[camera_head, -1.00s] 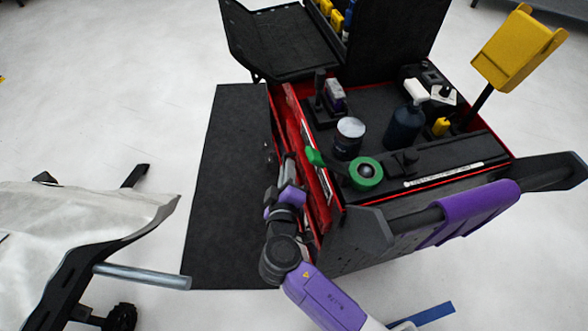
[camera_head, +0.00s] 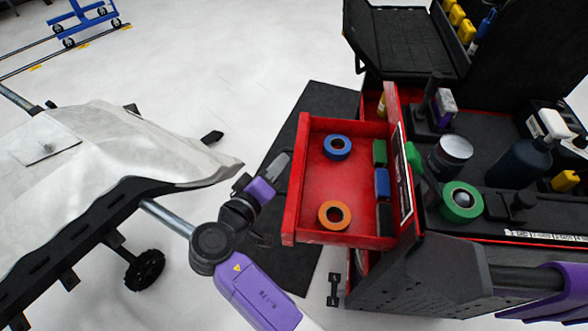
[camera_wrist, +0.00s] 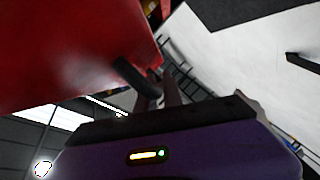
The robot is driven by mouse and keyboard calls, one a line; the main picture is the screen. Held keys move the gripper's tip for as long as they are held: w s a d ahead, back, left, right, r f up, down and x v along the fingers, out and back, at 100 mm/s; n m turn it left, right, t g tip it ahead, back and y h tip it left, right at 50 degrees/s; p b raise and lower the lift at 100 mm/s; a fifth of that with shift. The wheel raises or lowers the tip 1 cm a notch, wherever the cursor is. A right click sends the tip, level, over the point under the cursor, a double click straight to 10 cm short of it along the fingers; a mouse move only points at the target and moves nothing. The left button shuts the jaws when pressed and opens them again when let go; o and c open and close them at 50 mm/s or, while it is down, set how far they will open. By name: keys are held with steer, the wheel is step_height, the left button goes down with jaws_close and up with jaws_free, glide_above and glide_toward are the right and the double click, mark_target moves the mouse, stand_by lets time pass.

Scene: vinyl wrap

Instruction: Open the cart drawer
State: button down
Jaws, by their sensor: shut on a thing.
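The red cart drawer (camera_head: 315,200) sticks out to the left from the black and red cart (camera_head: 440,270). It is open, with its inside in view. A blue tape roll (camera_head: 337,147), an orange tape roll (camera_head: 334,214) and green, blue and dark items along its right side lie in it. My gripper (camera_head: 282,162) is at the drawer's outer left face. In the wrist view my gripper (camera_wrist: 160,92) is shut on the dark drawer handle (camera_wrist: 133,76), beside the red drawer front (camera_wrist: 70,50). The exact grip is partly hidden.
The cart top holds a green tape roll (camera_head: 461,202), a can (camera_head: 450,155) and a dark spray bottle (camera_head: 515,162). A cloth-covered trolley (camera_head: 90,155) stands at the left, close to my arm. A black mat (camera_head: 320,100) lies on the floor.

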steer(key=shift+a, duration=0.35)
steer(key=c, duration=1.8)
jaws_free()
steer(key=shift+o, duration=0.2)
steer(key=v, duration=0.8)
steer(key=shift+p, duration=0.35)
